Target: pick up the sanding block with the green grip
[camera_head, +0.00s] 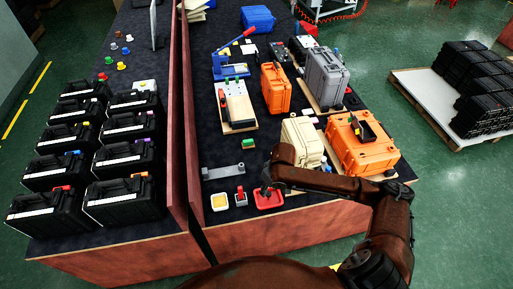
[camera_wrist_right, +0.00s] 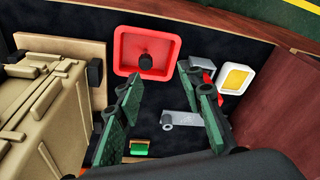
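My left gripper is not in view.
A red tray (camera_wrist_right: 124,67) with a dark knob, a yellow-filled white tray (camera_wrist_right: 235,78) and a grey bracket (camera_head: 223,171) lie near the front. The cream case (camera_head: 303,138) and orange case (camera_head: 362,152) stand right. A reddish partition (camera_head: 180,110) borders the left.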

